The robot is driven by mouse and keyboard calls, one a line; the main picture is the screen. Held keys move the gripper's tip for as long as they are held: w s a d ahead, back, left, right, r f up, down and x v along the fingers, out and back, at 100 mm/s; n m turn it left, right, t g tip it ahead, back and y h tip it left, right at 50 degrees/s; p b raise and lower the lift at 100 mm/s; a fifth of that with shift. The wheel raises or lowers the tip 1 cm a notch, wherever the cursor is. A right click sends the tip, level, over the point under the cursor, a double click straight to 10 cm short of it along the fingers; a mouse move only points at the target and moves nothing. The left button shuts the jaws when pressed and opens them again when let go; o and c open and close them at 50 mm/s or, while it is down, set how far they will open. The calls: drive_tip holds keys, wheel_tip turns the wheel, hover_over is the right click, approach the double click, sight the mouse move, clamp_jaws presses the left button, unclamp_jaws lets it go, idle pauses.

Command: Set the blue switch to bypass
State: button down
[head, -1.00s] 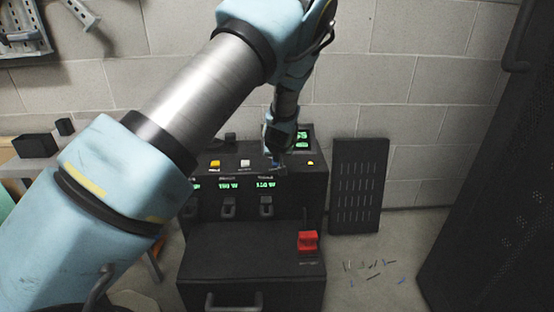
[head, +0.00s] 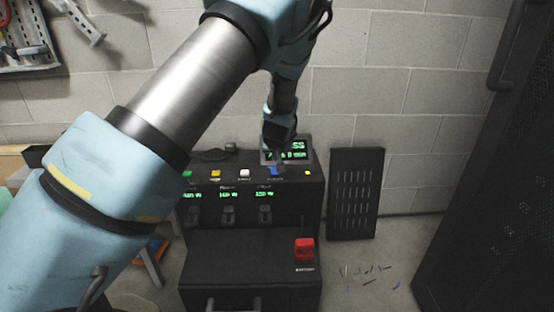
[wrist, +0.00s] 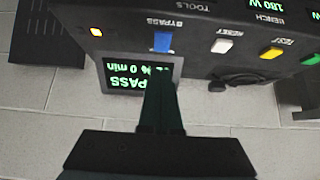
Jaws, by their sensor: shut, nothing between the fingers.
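The blue switch (head: 276,170) sits on top of the black console (head: 250,250), at the right of a row of coloured switches. In the wrist view the blue switch (wrist: 162,41) stands just beyond my fingertips, by the label "BYPASS". My gripper (head: 277,157) is shut and empty, above and behind the blue switch. In the wrist view my gripper (wrist: 158,78) covers part of the display (wrist: 112,80), whose visible text ends in "PASS" with "% 0 min" above. I cannot tell whether the fingers touch the switch.
White (wrist: 222,46), yellow (wrist: 271,53) and green (wrist: 311,59) switches stand beside the blue one. A small amber lamp (wrist: 96,32) is lit. A red switch (head: 304,249) is on the lower front. A slotted black panel (head: 356,195) leans on the wall.

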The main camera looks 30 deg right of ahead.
drive_tip(key=s+f+v, duration=0.1)
drive_tip(key=v, duration=0.6)
drive_tip(key=shift+a+p, duration=0.35)
drive_tip(key=shift+p, duration=0.05)
drive_tip(key=a+r+n+g+y, duration=0.2)
drive_tip(key=a+r+n+g, duration=0.1)
drive_tip(key=a, duration=2)
drive_tip(key=s+a+r+n+g+y, duration=0.1)
drive_tip(key=s+a+r, duration=0.1)
drive_tip(key=s+a, duration=0.55)
drive_tip(key=s+a+r+g, duration=0.25)
drive_tip(key=s+a, duration=0.25)
drive_tip(key=a, duration=0.5)
wheel_tip(320, 180, up, 25)
drive_tip(key=p, duration=2.4)
drive_tip(key=shift+t, duration=0.35)
